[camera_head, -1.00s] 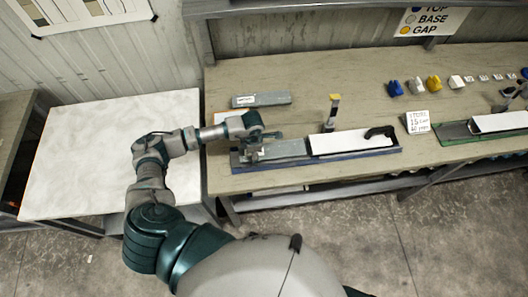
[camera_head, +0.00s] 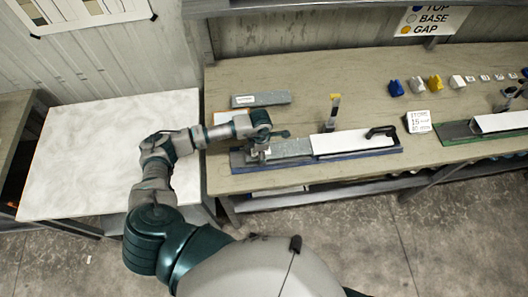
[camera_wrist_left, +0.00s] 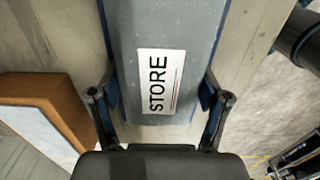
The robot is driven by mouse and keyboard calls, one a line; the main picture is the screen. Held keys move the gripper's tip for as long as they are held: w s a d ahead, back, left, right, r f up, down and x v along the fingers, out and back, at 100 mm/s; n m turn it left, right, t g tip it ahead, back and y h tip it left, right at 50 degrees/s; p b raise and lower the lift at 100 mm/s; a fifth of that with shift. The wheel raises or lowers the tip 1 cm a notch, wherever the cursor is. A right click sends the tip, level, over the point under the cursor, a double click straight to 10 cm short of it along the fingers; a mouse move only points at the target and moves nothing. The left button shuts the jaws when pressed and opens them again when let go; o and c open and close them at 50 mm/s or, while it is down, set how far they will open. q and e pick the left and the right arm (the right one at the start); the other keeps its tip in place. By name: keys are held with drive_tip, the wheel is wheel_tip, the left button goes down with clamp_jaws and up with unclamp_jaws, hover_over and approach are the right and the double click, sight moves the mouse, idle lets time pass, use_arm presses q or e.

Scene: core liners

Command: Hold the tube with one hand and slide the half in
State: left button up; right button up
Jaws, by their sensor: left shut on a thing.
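My left gripper (camera_head: 262,153) is shut on a grey half (camera_head: 291,148) at its left end. In the left wrist view the half (camera_wrist_left: 160,25) lies between the two fingers (camera_wrist_left: 160,95) and bears a white label reading "STORE". The white tube (camera_head: 352,142) lies to the right, in line with the half, with a black handle (camera_head: 381,131) near its far end. The half's right end meets the tube's left end in the head view; how far it is inside cannot be told. Both lie along a blue-edged tray (camera_head: 385,151). My right gripper is not in view.
Another grey piece (camera_head: 261,99) lies behind on the bench. A yellow-topped post (camera_head: 333,113) stands just behind the tube. A small sign (camera_head: 418,121), coloured blocks (camera_head: 434,83) and a green tray (camera_head: 452,131) are to the right. A white table (camera_head: 100,155) stands left.

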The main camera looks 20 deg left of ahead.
sight(278, 152)
use_arm(q)
drive_tip(key=shift+w+d, duration=0.2)
drive_tip(key=shift+d, duration=0.05)
drive_tip(key=shift+w+d, duration=0.15)
drive_tip(key=shift+d, duration=0.15)
drive_tip(key=shift+w+d+b, duration=0.15)
drive_tip(key=shift+d+b, duration=0.1)
drive_tip(key=shift+b, duration=0.1)
drive_tip(key=shift+w+d, duration=0.15)
drive_tip(key=shift+d, duration=0.1)
drive_tip(key=shift+w+d, duration=0.1)
drive_tip(key=shift+d, duration=0.1)
drive_tip(key=o, duration=1.3)
